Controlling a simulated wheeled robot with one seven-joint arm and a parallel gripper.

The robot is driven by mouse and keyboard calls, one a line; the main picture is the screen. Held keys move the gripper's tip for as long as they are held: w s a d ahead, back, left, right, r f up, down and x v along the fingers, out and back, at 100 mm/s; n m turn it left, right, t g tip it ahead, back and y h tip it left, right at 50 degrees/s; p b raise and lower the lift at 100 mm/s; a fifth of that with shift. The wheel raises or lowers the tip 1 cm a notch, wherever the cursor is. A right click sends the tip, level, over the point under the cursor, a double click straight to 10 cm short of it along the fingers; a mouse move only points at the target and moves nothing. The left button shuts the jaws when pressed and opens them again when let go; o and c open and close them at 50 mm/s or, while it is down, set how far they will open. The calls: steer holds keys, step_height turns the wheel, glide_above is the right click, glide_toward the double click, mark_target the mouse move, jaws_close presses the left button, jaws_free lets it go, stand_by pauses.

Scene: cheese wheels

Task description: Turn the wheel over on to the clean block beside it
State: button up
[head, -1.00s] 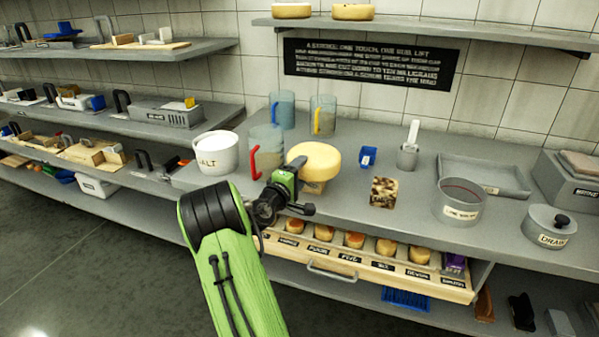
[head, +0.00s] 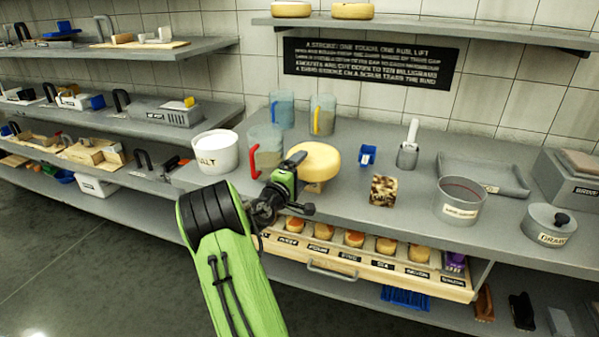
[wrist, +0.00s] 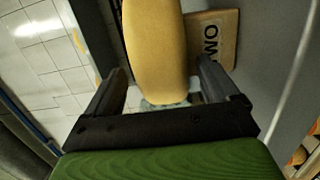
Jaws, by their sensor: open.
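The yellow cheese wheel (head: 318,160) lies flat on the counter's left part, with a wooden block (head: 314,187) showing under its front edge. My gripper (head: 299,182) is at the wheel's near left side. In the wrist view the wheel (wrist: 155,50) stands between my two open fingers (wrist: 162,85), with a gap to the left finger; contact at the right finger cannot be told. A wooden block with dark letters (wrist: 222,45) shows just right of the wheel there. A second, clean block is not clear in the head view.
Clear jugs (head: 265,150) and a white salt tub (head: 215,153) stand close left of the wheel. An open drawer (head: 370,265) juts out below.

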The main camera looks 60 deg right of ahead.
steer(key=shift+f, duration=0.2)
steer(key=shift+a, duration=0.4)
steer(key=a, duration=1.5)
steer(key=shift+s+r, duration=0.15)
